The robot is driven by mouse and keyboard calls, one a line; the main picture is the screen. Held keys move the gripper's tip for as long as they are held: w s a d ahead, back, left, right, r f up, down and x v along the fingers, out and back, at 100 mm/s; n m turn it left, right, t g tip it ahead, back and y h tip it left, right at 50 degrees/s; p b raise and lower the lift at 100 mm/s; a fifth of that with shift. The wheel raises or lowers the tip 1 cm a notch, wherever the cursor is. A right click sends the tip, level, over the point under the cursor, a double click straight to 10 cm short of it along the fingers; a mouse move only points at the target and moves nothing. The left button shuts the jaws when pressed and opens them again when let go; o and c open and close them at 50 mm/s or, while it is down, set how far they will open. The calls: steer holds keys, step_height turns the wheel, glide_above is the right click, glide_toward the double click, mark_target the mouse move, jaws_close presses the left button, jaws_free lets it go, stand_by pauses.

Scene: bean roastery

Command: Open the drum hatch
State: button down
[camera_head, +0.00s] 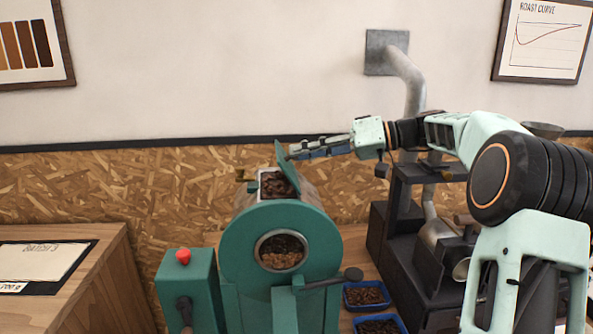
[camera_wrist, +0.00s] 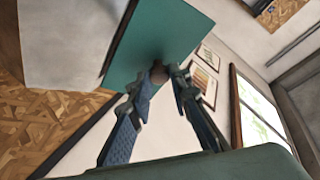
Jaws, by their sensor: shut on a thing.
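The drum hatch (camera_head: 287,168) is a green flap on top of the green roaster drum (camera_head: 232,240). It stands raised and tilted, and the opening (camera_head: 268,184) beside it shows brown beans inside. My gripper (camera_head: 293,153) is at the hatch's right side, reaching in from the right. In the wrist view the hatch (camera_wrist: 140,40) is a green plate with a small dark round knob (camera_wrist: 158,74). My gripper (camera_wrist: 163,78) has its fingertips closed around this knob. The knob is hidden in the head view.
A green box with a red button (camera_head: 183,257) stands left of the drum. Blue trays of beans (camera_head: 365,296) lie at the lower right. Black machinery (camera_head: 400,220) and a metal duct (camera_head: 412,85) stand to the right. A wooden counter (camera_head: 95,270) is at the left.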

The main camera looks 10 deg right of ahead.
steer(key=d+f+m+t+y+b, duration=0.1)
steer(key=y+b, duration=0.1)
steer(key=b, duration=0.2)
steer(key=d+f+y+b, duration=0.1)
steer(key=d+y+b, duration=0.1)
steer(key=b, duration=0.3)
steer(key=d+f+m+t+y+b, duration=0.1)
steer(key=y+b, duration=0.2)
steer(key=b, duration=0.1)
steer(key=shift+d+f+m+t+y, duration=0.1)
steer(key=shift+d+m+t+y, duration=0.05)
steer(key=shift+m+t+y, duration=0.15)
steer(key=shift+b, duration=0.3)
steer(key=c, duration=1.8)
jaws_free()
